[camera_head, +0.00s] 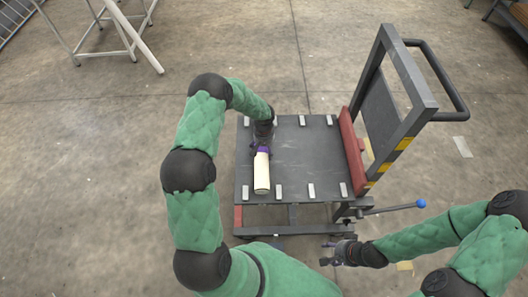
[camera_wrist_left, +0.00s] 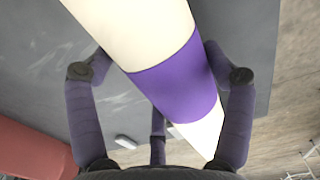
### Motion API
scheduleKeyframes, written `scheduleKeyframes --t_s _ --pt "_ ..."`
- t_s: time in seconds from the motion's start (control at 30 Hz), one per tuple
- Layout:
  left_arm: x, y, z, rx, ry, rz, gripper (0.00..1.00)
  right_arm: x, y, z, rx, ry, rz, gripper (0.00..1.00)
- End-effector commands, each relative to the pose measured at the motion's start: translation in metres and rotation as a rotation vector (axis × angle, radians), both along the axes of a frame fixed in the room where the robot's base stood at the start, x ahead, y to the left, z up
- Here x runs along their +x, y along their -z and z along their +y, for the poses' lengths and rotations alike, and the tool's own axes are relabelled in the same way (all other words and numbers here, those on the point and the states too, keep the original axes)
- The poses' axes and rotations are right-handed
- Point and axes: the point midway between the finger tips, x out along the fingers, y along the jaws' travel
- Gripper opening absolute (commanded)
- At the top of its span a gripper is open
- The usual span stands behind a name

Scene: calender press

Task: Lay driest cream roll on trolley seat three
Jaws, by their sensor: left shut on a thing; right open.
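A cream roll (camera_head: 261,174) with a purple band (camera_wrist_left: 178,82) is held in my left gripper (camera_head: 262,147). In the left wrist view the fingers close around the roll at the band. In the head view the roll is over the left part of the grey trolley deck (camera_head: 300,155), pointing toward the near edge; whether it touches the deck I cannot tell. Light blocks in pairs along the deck's far and near edges mark the seats, such as this near block (camera_head: 311,190). No other roll shows on the deck. My right gripper (camera_head: 332,253) is open and empty, in front of the trolley.
The trolley has a red bar (camera_head: 351,151) and an upright dark frame with a handle (camera_head: 440,75) on its right. A lever with a blue knob (camera_head: 421,203) sticks out at the near right. A white stand (camera_head: 125,30) is at the far left. The deck's right part is clear.

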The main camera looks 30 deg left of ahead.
Motion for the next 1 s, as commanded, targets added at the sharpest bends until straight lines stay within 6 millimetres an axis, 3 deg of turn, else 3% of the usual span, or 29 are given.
scheduleKeyframes --t_s 0.1,0.47,0.5,0.57,1.0 --pt "0.0003 0.0166 0.0002 0.001 0.000 -0.001 0.30 -0.0003 0.0108 0.0001 0.000 0.000 0.001 0.52" --pt "0.0004 0.0179 0.0001 0.001 0.000 -0.002 0.30 0.0000 0.0120 0.0000 0.000 0.000 0.000 0.52" --pt "-0.0004 0.0185 -0.0002 0.000 0.001 0.000 0.87 -0.0001 0.0118 0.0001 0.000 0.000 0.000 0.52" --pt "-0.0004 0.0179 -0.0002 0.000 0.001 0.000 1.00 -0.0001 0.0113 0.0000 0.000 0.000 0.000 0.52" --pt "-0.0003 0.0152 -0.0002 0.000 0.001 0.000 1.00 -0.0001 0.0087 0.0000 0.000 0.000 0.000 0.52"
